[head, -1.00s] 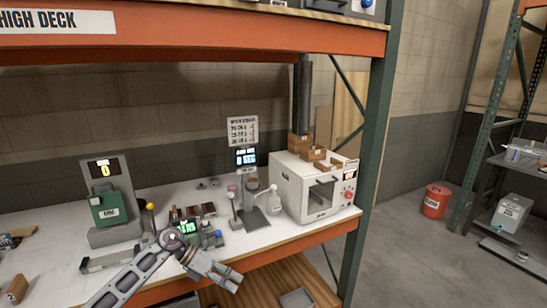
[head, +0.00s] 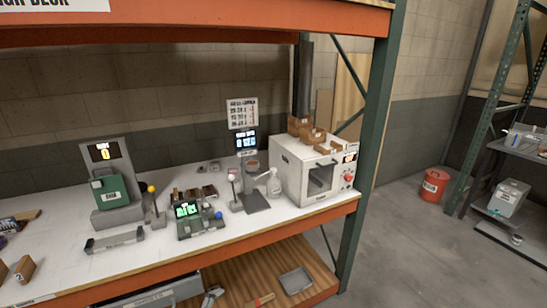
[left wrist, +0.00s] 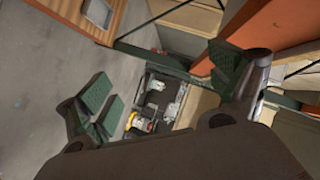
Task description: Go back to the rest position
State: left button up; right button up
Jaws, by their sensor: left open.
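My left gripper (left wrist: 166,80) is open in the left wrist view. Its two fingers with green pads stand wide apart, and nothing shows between the pads. Beyond the fingers are a grey floor and a dark tray-like area (left wrist: 160,102) with several small things, seen at a tilt. In the head view no left arm reaches over the white bench (head: 60,262). A small grey piece shows at the bottom edge below the bench, and I cannot tell whether it is part of my gripper. My right gripper is not in view.
The bench holds a green box (head: 109,191) under a display, a small green-screen device (head: 197,219), a grey stand (head: 255,200) and a white oven-like machine (head: 290,170). A green rack post (head: 362,175) stands at the right. Beyond it the floor (head: 405,250) is open, with a red bucket (head: 435,185).

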pick_arm(q)
jog(key=s+a+f+n+g+y, duration=0.15)
jog(key=s+f+n, duration=0.25)
jog(key=s+f, duration=0.4)
jog(key=s+a+f+n+g+y, duration=0.1)
jog(key=s+a+f+n+y, duration=0.2)
jog(key=s+f, duration=0.45)
jog(key=s+a+f+n+g+y, duration=0.2)
jog(key=s+a+f+n+y, duration=0.15)
jog(key=s+f, duration=0.4)
jog(key=s+f+n+g, duration=0.3)
jog(key=s+f, duration=0.2)
jog(key=s, duration=1)
jog(key=s+d+f+n+g, duration=0.1)
jog(key=s+f+n+g, duration=0.2)
jog(key=s, duration=1.2)
notch_tip(320, 180, down, 2)
jog(key=shift+d+f+g+y, duration=0.15)
jog(key=shift+d+g+y, duration=0.1)
jog(key=shift+g+y, duration=0.1)
